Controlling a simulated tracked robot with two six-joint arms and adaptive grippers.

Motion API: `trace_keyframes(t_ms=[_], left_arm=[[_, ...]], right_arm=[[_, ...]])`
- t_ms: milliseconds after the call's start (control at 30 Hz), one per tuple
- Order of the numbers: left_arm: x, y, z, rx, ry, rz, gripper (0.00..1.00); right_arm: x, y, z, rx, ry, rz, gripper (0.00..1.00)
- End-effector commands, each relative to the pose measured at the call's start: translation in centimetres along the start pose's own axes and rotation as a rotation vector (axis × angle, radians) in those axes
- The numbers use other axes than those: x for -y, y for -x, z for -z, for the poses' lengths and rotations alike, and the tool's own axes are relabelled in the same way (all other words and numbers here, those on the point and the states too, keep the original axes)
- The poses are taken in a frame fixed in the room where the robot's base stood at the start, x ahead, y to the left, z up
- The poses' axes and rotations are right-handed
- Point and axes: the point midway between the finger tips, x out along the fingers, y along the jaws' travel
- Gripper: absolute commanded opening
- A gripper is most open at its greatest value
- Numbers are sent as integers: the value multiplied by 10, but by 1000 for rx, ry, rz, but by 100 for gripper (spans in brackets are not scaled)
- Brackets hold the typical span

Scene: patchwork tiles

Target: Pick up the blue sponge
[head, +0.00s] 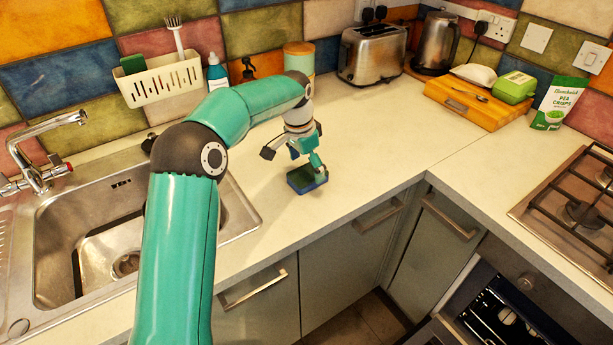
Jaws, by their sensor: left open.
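The blue sponge (302,184) lies on the pale countertop (365,150), to the right of the sink and near the counter's front edge. My left gripper (294,162) is open and points down at the sponge. One finger is out to the left of the sponge, and the other overlaps the sponge's right part in the picture. I cannot tell whether that finger touches it. The finger hides a little of the sponge's top. My right gripper is not in the picture.
The sink (50,250) with its tap (40,150) is at left. A white caddy (165,84) hangs on the tiled wall, with a blue bottle (217,75) beside it. A toaster (372,55), kettle (436,42), wooden board (470,104) and hob (575,210) stand further right. The counter between is clear.

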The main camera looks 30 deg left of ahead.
Motion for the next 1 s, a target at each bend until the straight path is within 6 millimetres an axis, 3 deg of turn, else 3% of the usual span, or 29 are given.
trace_keyframes(t_ms=[200, 433, 467, 700, 1000], left_arm=[[-1, -25, -1, 1, 0, -1, 97], [-1, -27, -1, -1, 0, 0, 97], [-1, -27, -1, -1, 0, 0, 95], [-1, -27, -1, 0, 0, 0, 55], [-1, -27, -1, 0, 0, 0, 55]], right_arm=[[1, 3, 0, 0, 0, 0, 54], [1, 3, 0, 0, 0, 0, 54], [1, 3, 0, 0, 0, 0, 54], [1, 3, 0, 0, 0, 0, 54], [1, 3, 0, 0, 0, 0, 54]])
